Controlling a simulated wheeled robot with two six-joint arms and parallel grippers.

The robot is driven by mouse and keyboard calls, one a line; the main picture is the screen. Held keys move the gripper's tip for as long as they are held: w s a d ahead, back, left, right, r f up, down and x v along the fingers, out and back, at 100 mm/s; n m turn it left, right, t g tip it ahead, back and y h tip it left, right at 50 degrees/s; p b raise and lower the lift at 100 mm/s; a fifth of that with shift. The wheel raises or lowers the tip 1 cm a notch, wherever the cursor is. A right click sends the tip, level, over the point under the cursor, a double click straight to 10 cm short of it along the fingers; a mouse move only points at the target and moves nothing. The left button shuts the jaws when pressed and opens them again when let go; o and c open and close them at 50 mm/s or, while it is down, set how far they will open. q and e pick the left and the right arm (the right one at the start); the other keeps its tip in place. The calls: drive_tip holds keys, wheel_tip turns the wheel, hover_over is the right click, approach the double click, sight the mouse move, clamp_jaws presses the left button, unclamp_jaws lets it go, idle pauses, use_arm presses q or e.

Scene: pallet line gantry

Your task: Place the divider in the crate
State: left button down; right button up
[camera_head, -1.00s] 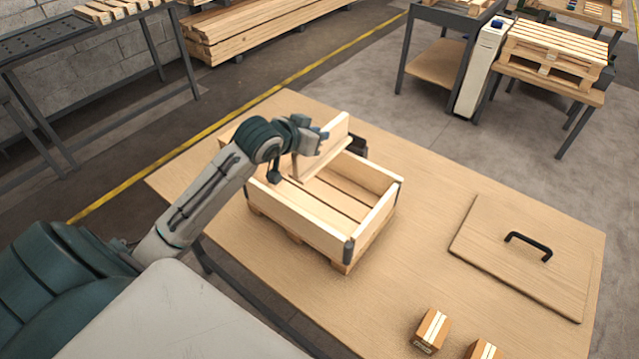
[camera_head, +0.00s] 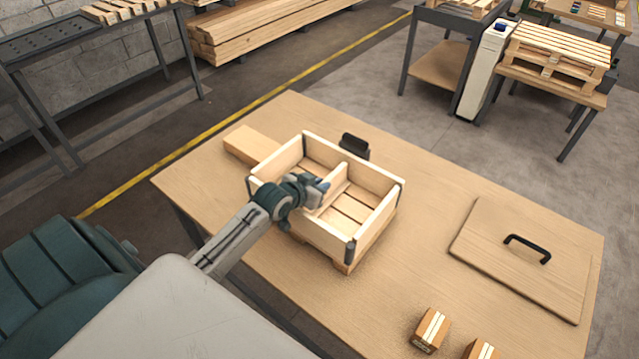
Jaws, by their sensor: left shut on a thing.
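The wooden crate (camera_head: 322,238) stands on the table, open at the top, with light wood walls and dark corner brackets. The divider (camera_head: 334,186), a light wood board, stands upright inside the crate, across its middle, with floor slats showing on both sides. My left gripper (camera_head: 318,193) is at the divider's near end, over the crate's near left wall, shut on the divider. Its fingertips are partly hidden by its own body, and I cannot tell whether the divider touches the crate floor. My right gripper is not in view.
A wooden lid (camera_head: 525,258) with a black handle lies on the right of the table (camera_head: 420,200). Two small cartons, one of them here (camera_head: 431,330), stand at the front edge. A wooden block (camera_head: 250,145) and a black object (camera_head: 355,146) are behind the crate.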

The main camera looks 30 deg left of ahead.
use_arm(q)
drive_tip(key=c, duration=1.4)
unclamp_jaws()
drive_tip(key=shift+o, duration=0.2)
drive_tip(key=shift+r, duration=0.15)
drive_tip(key=shift+s, duration=0.4)
drive_tip(key=v, duration=1.1)
drive_tip(key=shift+s+r, duration=0.1)
drive_tip(key=shift+r, duration=0.05)
